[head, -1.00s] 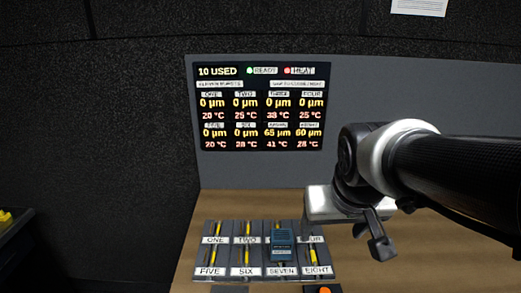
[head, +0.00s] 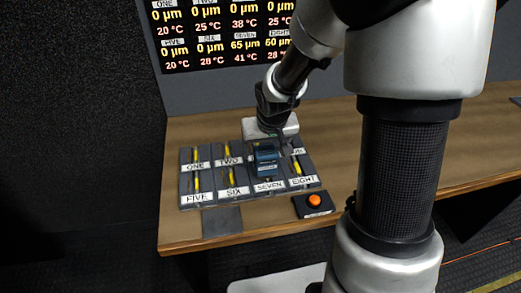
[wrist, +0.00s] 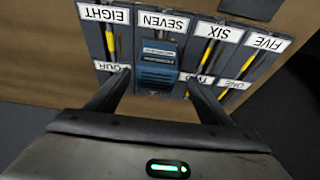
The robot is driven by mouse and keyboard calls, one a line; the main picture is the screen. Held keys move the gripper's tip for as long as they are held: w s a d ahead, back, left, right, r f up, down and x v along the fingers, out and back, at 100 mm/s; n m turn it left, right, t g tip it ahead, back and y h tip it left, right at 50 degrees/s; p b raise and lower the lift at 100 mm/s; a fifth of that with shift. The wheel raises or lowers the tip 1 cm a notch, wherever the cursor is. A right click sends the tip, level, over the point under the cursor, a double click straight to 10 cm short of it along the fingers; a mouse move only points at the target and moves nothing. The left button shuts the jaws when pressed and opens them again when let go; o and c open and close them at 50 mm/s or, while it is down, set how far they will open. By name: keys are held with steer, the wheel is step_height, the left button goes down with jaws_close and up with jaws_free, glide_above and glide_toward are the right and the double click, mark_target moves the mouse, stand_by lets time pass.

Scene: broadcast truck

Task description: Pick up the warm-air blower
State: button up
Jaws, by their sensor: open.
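The warm-air blower looks to be the small blue box-shaped device (head: 265,161) with a grey-blue top, standing on the tray's middle-right column just behind the SEVEN label. In the wrist view, my two open fingers (wrist: 158,80) reach toward the blower, one on each side, with a gap to both sides. Whether the fingertips are down to its height I cannot tell. Nothing is held.
The dark labelled slot tray (head: 208,181) holds several yellow-handled tools close beside the blower. A box with an orange button (head: 315,201) and a grey pad (head: 222,222) lie in front on the wooden desk (head: 350,118). The readout screen (head: 222,35) stands behind.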

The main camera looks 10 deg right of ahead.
mark_target(264, 152)
steer(key=x, duration=0.3)
steer(key=shift+w+f, duration=0.1)
steer(key=shift+f, duration=0.1)
steer(key=shift+d+x, duration=0.2)
steer(key=shift+x, duration=1.15)
steer(key=shift+d+x, duration=0.15)
steer(key=shift+x, duration=1.15)
steer(key=shift+c, duration=0.3)
